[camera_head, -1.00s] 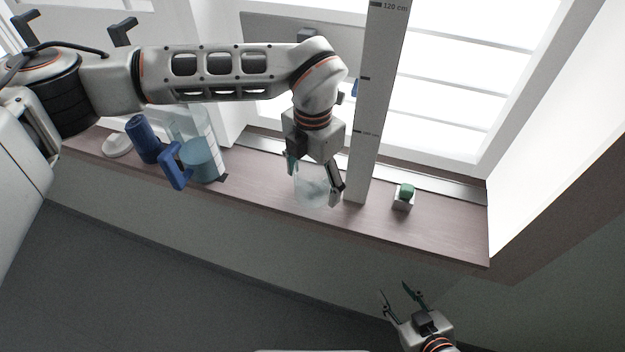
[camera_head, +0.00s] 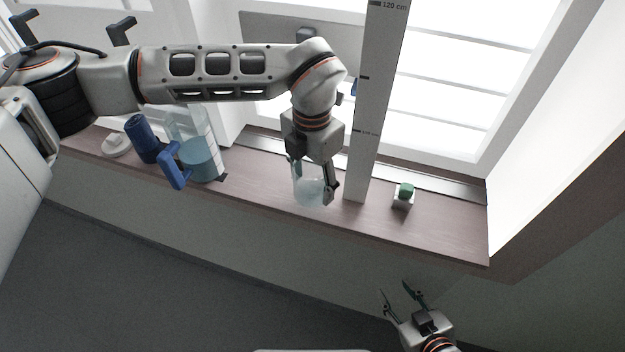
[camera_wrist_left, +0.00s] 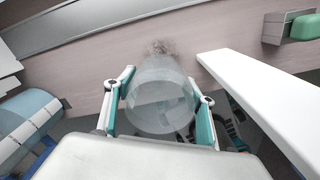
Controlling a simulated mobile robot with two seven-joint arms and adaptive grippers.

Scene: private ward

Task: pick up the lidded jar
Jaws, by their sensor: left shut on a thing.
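The lidded jar (camera_head: 309,192) is a clear, pale container on the brown window sill, and the wrist view shows its round translucent top (camera_wrist_left: 160,100). My left gripper (camera_head: 312,186) reaches down from above with one finger on each side of the jar, shut on it. In the wrist view the left gripper (camera_wrist_left: 160,108) has its green-padded fingers against the jar's sides. The jar's lower part is partly hidden, and I cannot tell whether it touches the sill. My right gripper (camera_head: 402,297) is open and empty at the lower right, away from the sill.
A blue-handled pitcher (camera_head: 202,165) and a dark blue cup (camera_head: 143,138) stand left on the sill (camera_head: 445,232). A white measuring board (camera_head: 369,120) rises just right of the jar. A small green-topped block (camera_head: 404,197) sits further right.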

